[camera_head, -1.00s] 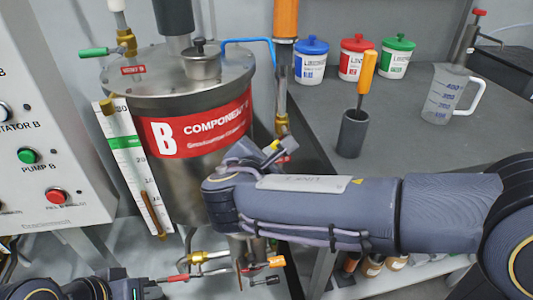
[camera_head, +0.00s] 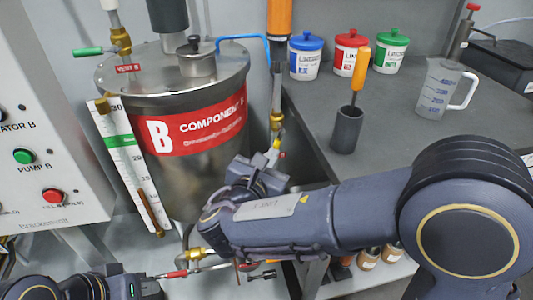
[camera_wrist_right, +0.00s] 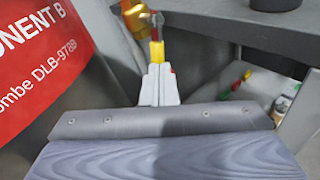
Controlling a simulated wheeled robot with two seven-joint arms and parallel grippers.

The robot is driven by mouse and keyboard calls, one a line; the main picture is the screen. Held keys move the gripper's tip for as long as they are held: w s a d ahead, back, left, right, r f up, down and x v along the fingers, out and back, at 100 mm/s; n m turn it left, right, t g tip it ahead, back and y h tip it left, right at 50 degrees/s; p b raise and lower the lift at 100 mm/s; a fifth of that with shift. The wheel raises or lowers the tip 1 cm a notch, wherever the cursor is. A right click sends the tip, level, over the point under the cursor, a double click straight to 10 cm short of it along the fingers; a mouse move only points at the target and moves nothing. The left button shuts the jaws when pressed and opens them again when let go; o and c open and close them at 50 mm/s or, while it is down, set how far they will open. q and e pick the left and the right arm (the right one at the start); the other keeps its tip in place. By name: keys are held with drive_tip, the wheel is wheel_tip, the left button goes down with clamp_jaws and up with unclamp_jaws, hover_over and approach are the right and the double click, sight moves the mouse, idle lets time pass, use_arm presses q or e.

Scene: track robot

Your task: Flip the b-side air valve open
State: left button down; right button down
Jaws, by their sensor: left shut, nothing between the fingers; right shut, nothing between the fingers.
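A brass valve fitting (camera_head: 277,121) sits on the pipe to the right of the component B tank (camera_head: 172,175). In the right wrist view, the brass fitting (camera_wrist_right: 136,18) is at the top, with a yellow piece (camera_wrist_right: 156,53) below it. My right gripper (camera_head: 275,150) is shut and empty just below the fitting. In the wrist view, its pale fingers (camera_wrist_right: 160,82) meet the yellow piece; whether they touch it or it belongs to the fingertips is unclear. My left gripper (camera_head: 152,279) is shut at the lower left, near a red-handled part (camera_head: 172,273) under the tank.
A green-handled brass valve (camera_head: 90,51) stands on the tank's left top. A grey bench (camera_head: 390,155) at right holds lidded tubs, a grey cup (camera_head: 346,130) and a measuring jug (camera_head: 438,88). The control panel (camera_head: 45,125) is at left.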

use_arm(q)
drive_tip(key=shift+r, duration=0.25)
use_arm(e)
drive_tip(key=shift+w+d+f+n+t+h, duration=0.1)
drive_tip(key=shift+d+f+n+t+h, duration=0.05)
drive_tip(key=shift+d+n+t, duration=0.3)
drive_tip(key=shift+d+f+n+t+h, duration=0.15)
drive_tip(key=shift+n+t, duration=0.1)
drive_tip(key=shift+n, duration=0.3)
drive_tip(key=shift+a, duration=0.1)
